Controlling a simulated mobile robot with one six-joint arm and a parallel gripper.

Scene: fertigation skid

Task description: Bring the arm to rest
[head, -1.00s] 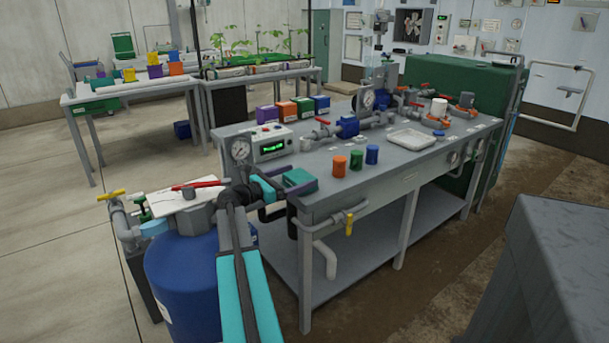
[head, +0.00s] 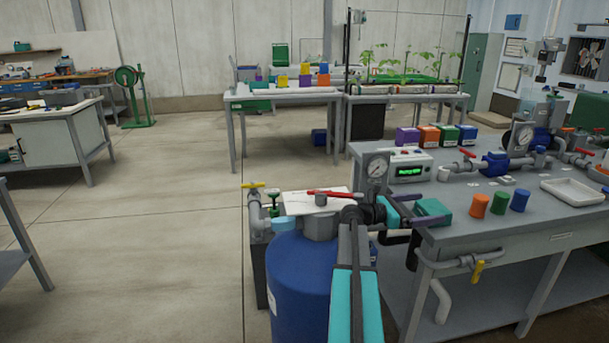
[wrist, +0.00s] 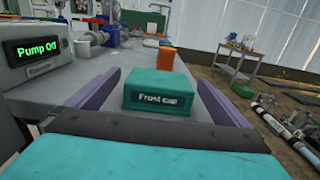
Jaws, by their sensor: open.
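My gripper (head: 420,209) is at the near left corner of the grey bench, with its purple fingers apart. A teal block labelled "Frost cap" (wrist: 158,92) sits on the bench top between the fingers in the wrist view, with gaps visible at both sides. It also shows in the head view (head: 436,212), partly hidden by the gripper. My teal and dark arm reaches forward beside the blue tank, low in the head view.
A blue tank (head: 300,285) with a red-handled valve (head: 330,194) stands beside my arm. A pressure gauge (head: 376,170) and a "Pump Off" display (wrist: 38,48) are close left of the gripper. Orange, green and blue caps stand farther along the bench (head: 570,235). Open floor lies left.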

